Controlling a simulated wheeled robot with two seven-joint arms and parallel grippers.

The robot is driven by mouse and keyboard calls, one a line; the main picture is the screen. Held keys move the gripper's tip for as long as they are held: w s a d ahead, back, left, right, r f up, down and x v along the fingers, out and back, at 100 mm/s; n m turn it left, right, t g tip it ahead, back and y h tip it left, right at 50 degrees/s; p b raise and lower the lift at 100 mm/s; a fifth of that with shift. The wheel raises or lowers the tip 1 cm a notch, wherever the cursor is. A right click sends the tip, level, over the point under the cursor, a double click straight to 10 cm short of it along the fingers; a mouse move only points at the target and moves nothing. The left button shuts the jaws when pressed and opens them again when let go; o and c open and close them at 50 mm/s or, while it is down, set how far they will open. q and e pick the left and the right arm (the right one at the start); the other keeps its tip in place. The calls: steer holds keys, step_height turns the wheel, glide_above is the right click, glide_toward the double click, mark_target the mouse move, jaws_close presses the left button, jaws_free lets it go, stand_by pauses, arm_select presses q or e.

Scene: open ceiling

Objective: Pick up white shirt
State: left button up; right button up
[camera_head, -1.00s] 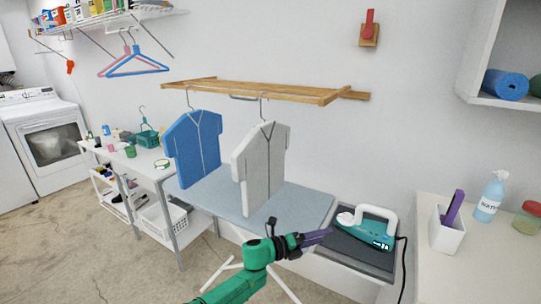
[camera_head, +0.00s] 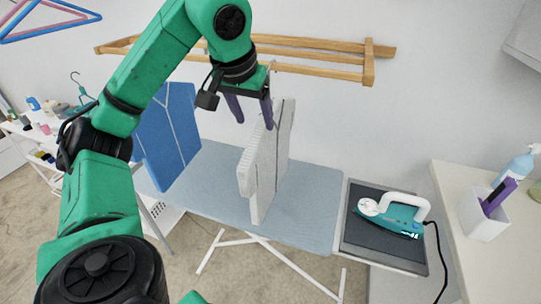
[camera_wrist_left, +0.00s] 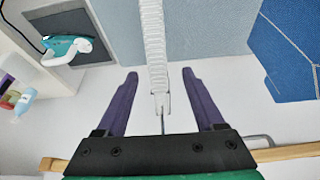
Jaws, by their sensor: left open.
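The white shirt (camera_head: 265,165) hangs from the wooden rack (camera_head: 320,62) above the ironing board and is seen nearly edge-on. My left gripper (camera_head: 251,120) is open at the shirt's top, pointing down with its purple fingers. In the left wrist view the shirt (camera_wrist_left: 152,45) shows as a thin ribbed strip whose top end lies between the fingertips (camera_wrist_left: 160,76). There is a gap on both sides. A hanger hook (camera_wrist_left: 162,122) runs from the shirt toward the palm. My right gripper is not in view.
A blue shirt (camera_head: 168,135) hangs to the left, partly behind my arm. The ironing board (camera_head: 310,205) lies below. An iron (camera_head: 395,213) rests on a dark pad at right. A white counter (camera_head: 470,265) holds a cup (camera_head: 484,216) and a spray bottle (camera_head: 517,165).

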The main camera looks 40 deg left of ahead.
mark_target(261, 131)
arm_select(q)
steer(key=x, duration=0.2)
steer(key=d+x, duration=0.1)
steer(key=x, duration=0.1)
steer(key=shift+w+f, duration=0.15)
steer(key=shift+f, duration=0.1)
steer(key=x, duration=0.2)
steer(key=p+x, duration=0.1)
steer(key=x, duration=0.3)
steer(key=shift+w+a+f+p, duration=0.15)
steer(key=shift+a+f+p, duration=0.05)
steer(key=shift+a+p, duration=0.2)
steer(key=shift+w+f, duration=0.15)
steer(key=shift+f, duration=0.05)
jaws_close()
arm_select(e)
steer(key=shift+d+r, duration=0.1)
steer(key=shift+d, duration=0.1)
arm_select(q)
steer(key=shift+r, duration=0.1)
